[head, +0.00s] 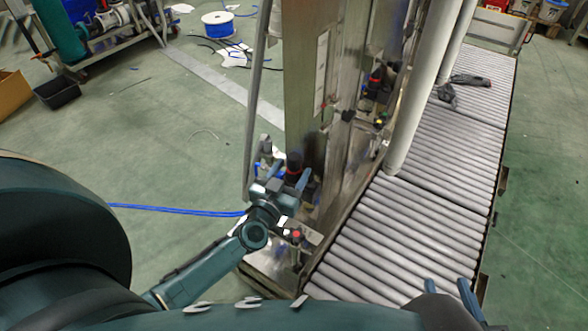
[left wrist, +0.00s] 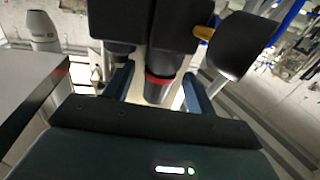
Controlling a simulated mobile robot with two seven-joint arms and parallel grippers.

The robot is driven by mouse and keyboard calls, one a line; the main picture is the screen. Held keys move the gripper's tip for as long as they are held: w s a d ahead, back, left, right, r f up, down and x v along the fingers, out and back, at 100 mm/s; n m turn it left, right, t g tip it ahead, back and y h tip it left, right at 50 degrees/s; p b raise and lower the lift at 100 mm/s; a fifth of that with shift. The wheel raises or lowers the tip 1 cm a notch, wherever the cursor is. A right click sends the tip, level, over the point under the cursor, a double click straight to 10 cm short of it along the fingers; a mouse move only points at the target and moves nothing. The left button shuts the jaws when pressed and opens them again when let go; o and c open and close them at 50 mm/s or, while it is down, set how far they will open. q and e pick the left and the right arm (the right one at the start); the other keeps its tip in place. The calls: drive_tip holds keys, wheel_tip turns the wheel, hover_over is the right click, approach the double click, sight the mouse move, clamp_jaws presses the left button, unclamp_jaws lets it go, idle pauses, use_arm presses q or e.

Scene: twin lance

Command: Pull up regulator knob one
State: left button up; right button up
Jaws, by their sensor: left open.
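A black regulator knob with a red ring (head: 294,163) stands on the metal frame, close to my left gripper (head: 282,186). In the left wrist view the red-ringed knob (left wrist: 158,88) lies between the two blue fingers of my left gripper (left wrist: 157,82). A gap shows on each side of it, so the gripper is open around the knob, not closed on it. My right gripper (head: 449,288) is at the bottom right, with its two blue fingers apart, above the rollers and away from the knob.
A roller conveyor (head: 370,240) runs along the right of the metal column (head: 306,80). Another dark knob with red (head: 375,78) is further back on the frame. A small red-topped part (head: 296,235) stands below my left gripper. Blue hose (head: 175,210) crosses the green floor at left.

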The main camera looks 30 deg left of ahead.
use_arm(q)
drive_tip(key=shift+w, duration=1.1)
clamp_jaws()
